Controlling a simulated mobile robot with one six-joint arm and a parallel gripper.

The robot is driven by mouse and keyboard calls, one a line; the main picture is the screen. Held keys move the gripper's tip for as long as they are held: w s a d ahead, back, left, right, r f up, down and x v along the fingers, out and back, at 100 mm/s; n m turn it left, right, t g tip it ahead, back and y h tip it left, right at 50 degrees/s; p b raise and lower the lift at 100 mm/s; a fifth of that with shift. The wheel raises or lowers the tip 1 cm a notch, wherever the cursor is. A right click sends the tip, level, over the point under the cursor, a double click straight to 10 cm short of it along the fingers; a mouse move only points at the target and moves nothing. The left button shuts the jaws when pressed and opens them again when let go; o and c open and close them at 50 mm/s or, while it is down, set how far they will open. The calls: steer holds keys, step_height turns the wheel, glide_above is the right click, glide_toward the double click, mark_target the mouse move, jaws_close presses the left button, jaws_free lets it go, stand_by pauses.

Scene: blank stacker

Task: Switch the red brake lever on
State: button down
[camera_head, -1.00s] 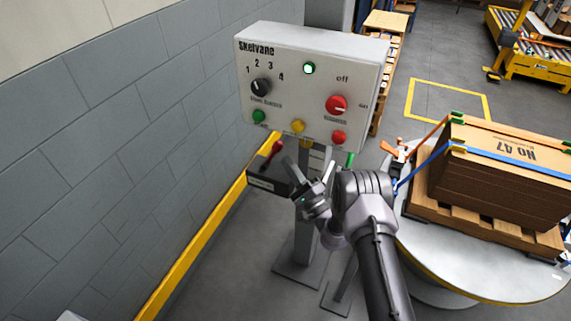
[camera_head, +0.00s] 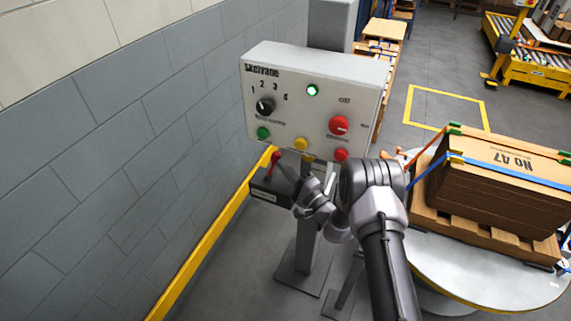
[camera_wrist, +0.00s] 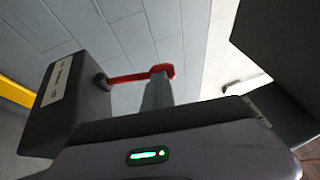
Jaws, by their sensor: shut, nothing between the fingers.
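The red brake lever (camera_head: 275,158) stands up from a dark box (camera_head: 268,191) below the control panel. In the wrist view the red lever (camera_wrist: 125,79) runs sideways from the dark box (camera_wrist: 72,100) to a rounded red end. My gripper (camera_wrist: 158,82) is shut and empty. Its fingertips are just in front of the lever's red end and overlap it in the wrist view; I cannot tell whether they touch. In the head view my gripper (camera_head: 288,170) is right of the lever, and its fingertips are hard to make out.
The white control panel (camera_head: 318,78) with a dial and coloured buttons hangs above my gripper on a grey post. A grey block wall with a yellow rail (camera_head: 205,248) is at left. A strapped pallet load (camera_head: 490,185) stands on a round turntable (camera_head: 455,280) at right.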

steer(key=w+a+r+n+g+h+p, duration=0.2)
steer(key=a+g+h+p, duration=0.1)
steer(key=a, duration=0.4)
steer(key=shift+w+a+n+g+h+p, duration=0.25)
steer(key=shift+w+n+g+h+p, duration=0.05)
steer(key=shift+h, duration=0.1)
steer(key=shift+a+r, duration=0.1)
steer(key=shift+r, duration=0.1)
stand_by(0.4)
